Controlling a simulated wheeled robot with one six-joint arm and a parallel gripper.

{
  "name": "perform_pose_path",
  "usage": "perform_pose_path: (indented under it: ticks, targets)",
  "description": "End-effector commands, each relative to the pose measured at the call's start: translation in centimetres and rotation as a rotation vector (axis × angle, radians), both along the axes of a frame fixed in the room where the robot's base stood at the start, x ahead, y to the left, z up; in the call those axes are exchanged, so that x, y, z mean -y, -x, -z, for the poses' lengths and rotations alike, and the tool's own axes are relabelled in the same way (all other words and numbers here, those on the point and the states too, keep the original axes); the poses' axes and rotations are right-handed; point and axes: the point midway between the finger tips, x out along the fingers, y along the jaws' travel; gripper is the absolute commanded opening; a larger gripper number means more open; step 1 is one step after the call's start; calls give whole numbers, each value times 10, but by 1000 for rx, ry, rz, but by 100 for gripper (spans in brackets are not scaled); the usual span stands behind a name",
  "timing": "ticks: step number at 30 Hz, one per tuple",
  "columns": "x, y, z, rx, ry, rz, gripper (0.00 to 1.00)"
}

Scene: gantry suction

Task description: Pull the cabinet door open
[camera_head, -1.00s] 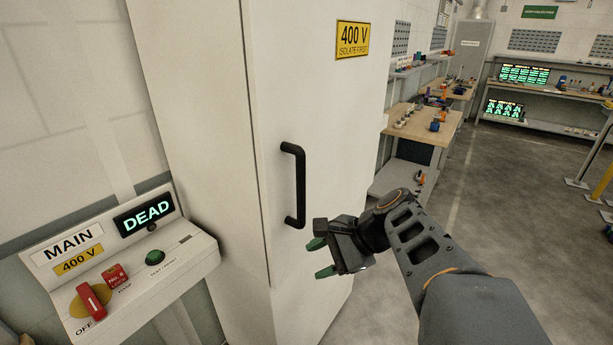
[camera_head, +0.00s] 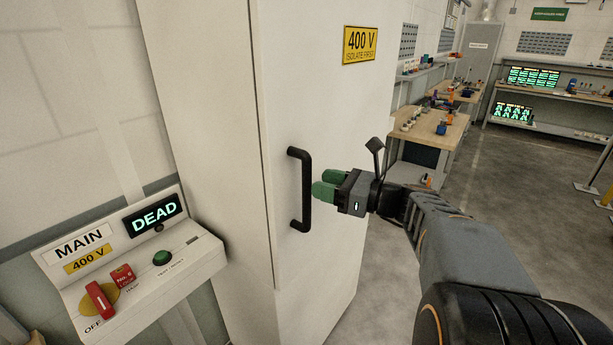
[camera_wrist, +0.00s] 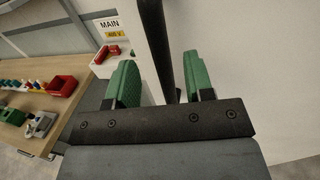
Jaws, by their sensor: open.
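The cabinet door (camera_head: 335,108) is pale and looks shut, with a yellow 400 V sign (camera_head: 361,44) near its top. Its black vertical bar handle (camera_head: 306,190) stands out from the door. My gripper (camera_head: 324,183), with green fingertips, is just right of the handle at about its mid-height. In the wrist view the handle (camera_wrist: 165,45) runs up between the two open green fingers, beyond or level with their tips; I cannot tell how deep it sits. The jaws hold nothing.
A sloped control box (camera_head: 205,262) at lower left has a DEAD display (camera_head: 155,213), a red switch (camera_head: 100,300) and a green button (camera_head: 162,258). Workbenches (camera_head: 440,128) with small items stand behind at right. The grey floor (camera_head: 510,195) between is clear.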

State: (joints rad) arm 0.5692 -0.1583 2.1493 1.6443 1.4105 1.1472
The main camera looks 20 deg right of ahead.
Motion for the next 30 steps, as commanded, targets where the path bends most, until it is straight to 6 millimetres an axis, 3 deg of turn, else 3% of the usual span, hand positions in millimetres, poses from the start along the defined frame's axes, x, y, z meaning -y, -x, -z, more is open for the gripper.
perform_pose_path:
  ticks: [9, 23, 30]
  targets:
    - [-29, -27, -1, -1, 1, -2, 48]
    - [-35, -32, 0, 0, 1, 1, 48]
    - [-35, -32, 0, 0, 1, 1, 26]
